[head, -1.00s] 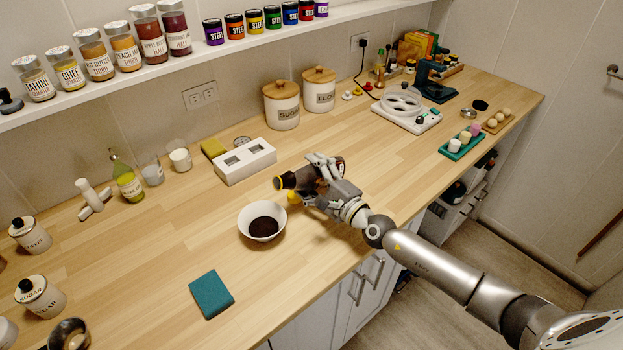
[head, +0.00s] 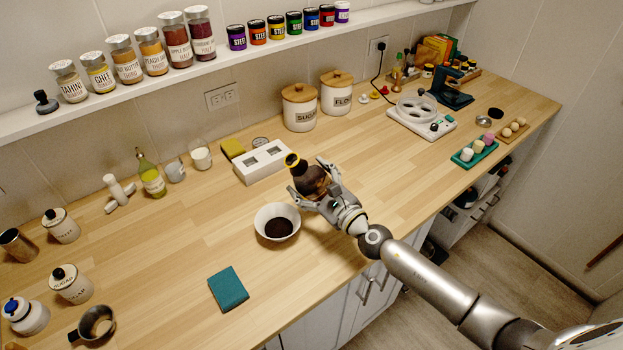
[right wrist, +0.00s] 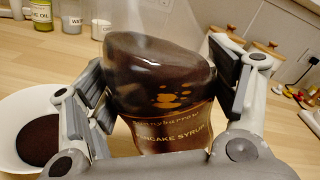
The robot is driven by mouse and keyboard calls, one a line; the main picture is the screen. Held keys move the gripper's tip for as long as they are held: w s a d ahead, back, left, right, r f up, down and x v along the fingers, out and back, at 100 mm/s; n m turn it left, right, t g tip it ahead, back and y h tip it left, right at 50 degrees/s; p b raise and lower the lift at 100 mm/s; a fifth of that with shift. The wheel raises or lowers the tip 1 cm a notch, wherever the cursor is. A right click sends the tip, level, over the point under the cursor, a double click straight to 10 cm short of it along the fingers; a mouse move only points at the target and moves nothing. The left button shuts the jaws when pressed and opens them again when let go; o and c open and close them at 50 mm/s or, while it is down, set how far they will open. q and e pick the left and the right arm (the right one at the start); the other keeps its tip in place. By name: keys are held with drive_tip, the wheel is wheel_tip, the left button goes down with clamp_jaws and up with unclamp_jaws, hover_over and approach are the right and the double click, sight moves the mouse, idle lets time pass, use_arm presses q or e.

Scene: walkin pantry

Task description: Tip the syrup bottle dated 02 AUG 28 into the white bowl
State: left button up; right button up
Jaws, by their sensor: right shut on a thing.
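My right gripper (head: 318,183) is shut on a dark brown syrup bottle (head: 309,178) with a yellow-ringed black cap end. The bottle is above the counter, just behind and right of the white bowl (head: 261,219), leaning a little left. In the right wrist view the bottle (right wrist: 160,90) sits between both fingers; its label reads "pancake syrup", and no date is legible. The bowl also shows there at the left (right wrist: 14,112), with dark syrup (head: 278,228) pooled in it. My left gripper is out of view.
A white slotted block (head: 263,163) stands behind the bowl. A teal cloth or pad (head: 228,289) lies in front left. Sugar (head: 299,110) and flour (head: 336,95) canisters stand at the back.

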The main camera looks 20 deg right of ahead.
sight(315, 174)
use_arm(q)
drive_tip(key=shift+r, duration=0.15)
use_arm(e)
drive_tip(key=shift+w+r, duration=0.1)
drive_tip(key=shift+r, duration=0.25)
wheel_tip(315, 174, up, 4)
drive_tip(key=p, duration=0.4)
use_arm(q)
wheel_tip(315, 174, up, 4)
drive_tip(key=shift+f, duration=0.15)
use_arm(e)
drive_tip(key=shift+f, duration=0.1)
drive_tip(key=shift+f, duration=0.1)
drive_tip(key=shift+s+a+f, duration=0.1)
drive_tip(key=shift+s+f, duration=0.05)
drive_tip(key=shift+s, duration=0.2)
use_arm(q)
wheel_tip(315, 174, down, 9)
drive_tip(key=b, duration=0.9)
use_arm(e)
drive_tip(key=s+d+f+m+t+h, duration=0.1)
drive_tip(key=s+m+h, duration=0.2)
drive_tip(key=s, duration=2.1)
drive_tip(key=h, duration=0.3)
drive_tip(key=shift+s+d+f+m, duration=0.2)
drive_tip(key=shift+d+f+m, duration=0.1)
drive_tip(key=shift+m, duration=0.1)
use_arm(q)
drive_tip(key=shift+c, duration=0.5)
